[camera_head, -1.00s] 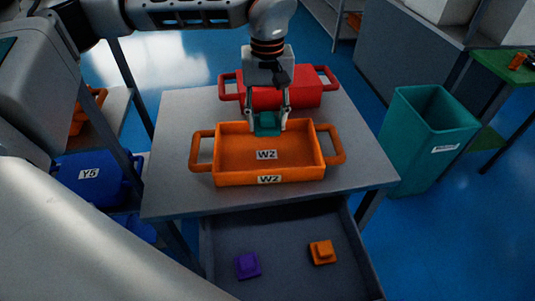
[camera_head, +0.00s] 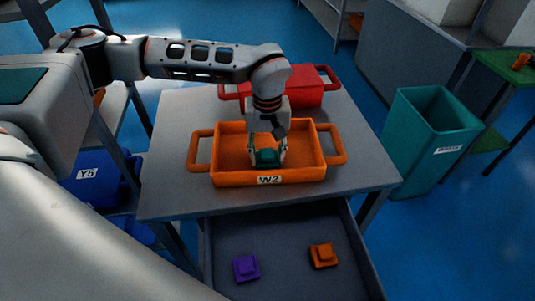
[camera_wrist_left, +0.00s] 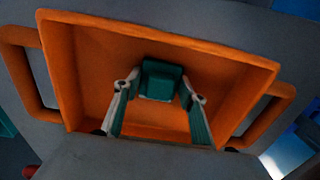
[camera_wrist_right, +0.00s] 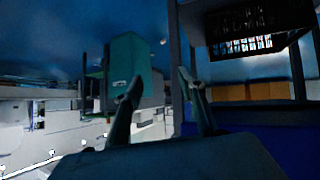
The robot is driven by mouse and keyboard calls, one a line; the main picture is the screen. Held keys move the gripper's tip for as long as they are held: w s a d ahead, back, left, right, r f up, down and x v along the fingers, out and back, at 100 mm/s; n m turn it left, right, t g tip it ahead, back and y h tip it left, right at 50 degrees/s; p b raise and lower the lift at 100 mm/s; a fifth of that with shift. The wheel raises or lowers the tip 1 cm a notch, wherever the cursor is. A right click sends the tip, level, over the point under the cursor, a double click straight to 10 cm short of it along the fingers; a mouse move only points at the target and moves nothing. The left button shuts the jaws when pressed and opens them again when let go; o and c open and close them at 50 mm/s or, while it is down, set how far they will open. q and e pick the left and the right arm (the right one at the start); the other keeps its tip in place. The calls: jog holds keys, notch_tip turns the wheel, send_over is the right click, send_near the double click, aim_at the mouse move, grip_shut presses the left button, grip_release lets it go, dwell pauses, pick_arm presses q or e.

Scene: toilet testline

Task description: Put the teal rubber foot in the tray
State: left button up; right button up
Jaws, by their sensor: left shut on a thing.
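The teal rubber foot (camera_head: 266,157) is between the fingers of my left gripper (camera_head: 266,160), which is shut on it. They are inside the orange tray marked W2 (camera_head: 225,179), near its middle. In the left wrist view the foot (camera_wrist_left: 160,80) shows between the fingertips, over the tray floor. I cannot tell whether the foot touches the floor. My right gripper (camera_wrist_right: 158,84) shows only in its own wrist view. Its fingers are apart with nothing between them, away from the tray.
The orange tray stands on a grey table (camera_head: 175,195). A red container (camera_head: 295,94) stands behind it. Below, an open drawer (camera_head: 290,222) holds a purple foot (camera_head: 246,268) and an orange foot (camera_head: 323,254). A teal bin (camera_head: 425,140) stands at the right.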

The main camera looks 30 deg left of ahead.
aim_at(267, 153)
pick_arm(q)
jog(key=o, duration=1.2)
jog(key=shift+c, duration=0.2)
notch_tip(267, 153, up, 12)
jog(key=p, duration=0.1)
jog(key=shift+s, duration=0.1)
